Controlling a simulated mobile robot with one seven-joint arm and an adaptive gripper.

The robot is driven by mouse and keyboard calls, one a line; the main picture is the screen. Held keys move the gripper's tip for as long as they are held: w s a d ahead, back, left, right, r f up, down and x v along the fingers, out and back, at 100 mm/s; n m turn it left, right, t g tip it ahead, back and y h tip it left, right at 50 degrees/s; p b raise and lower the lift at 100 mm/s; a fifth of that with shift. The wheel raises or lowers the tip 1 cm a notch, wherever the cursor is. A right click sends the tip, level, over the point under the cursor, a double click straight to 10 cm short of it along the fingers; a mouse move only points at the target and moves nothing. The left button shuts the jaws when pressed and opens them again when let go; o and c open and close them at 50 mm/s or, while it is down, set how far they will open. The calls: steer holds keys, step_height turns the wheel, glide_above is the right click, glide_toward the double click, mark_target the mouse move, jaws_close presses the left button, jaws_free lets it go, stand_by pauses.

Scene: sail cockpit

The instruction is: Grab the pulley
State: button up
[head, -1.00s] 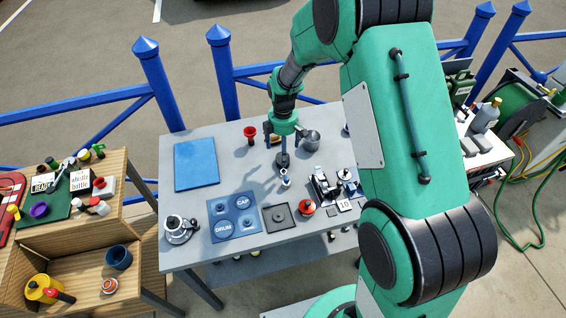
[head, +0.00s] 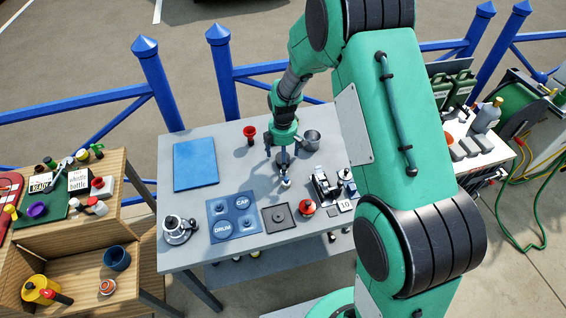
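A small dark piece with a pale metal end (head: 286,183) stands on the grey worktable (head: 185,262), below my gripper; it may be the pulley, but it is too small to be sure. My gripper (head: 283,153) points down over the middle of the table. Its fingers look spread apart, one on each side of the dark piece. I cannot tell whether they touch it. Nothing is clearly held.
A red cup-like piece (head: 249,131) and a grey metal cup (head: 312,140) stand near my gripper. In front are a blue DRUM and CAP tray (head: 216,226), a dark square tray (head: 267,225) and a red round piece (head: 307,208). A winch (head: 178,230) stands front left.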

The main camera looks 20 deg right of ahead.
steer(key=shift+c, duration=0.2)
stand_by(0.3)
steer(key=c, duration=1.6)
steer(key=shift+r, duration=0.2)
step_height(320, 180, up, 10)
steer(key=shift+f+p, duration=0.15)
steer(key=shift+p, duration=0.8)
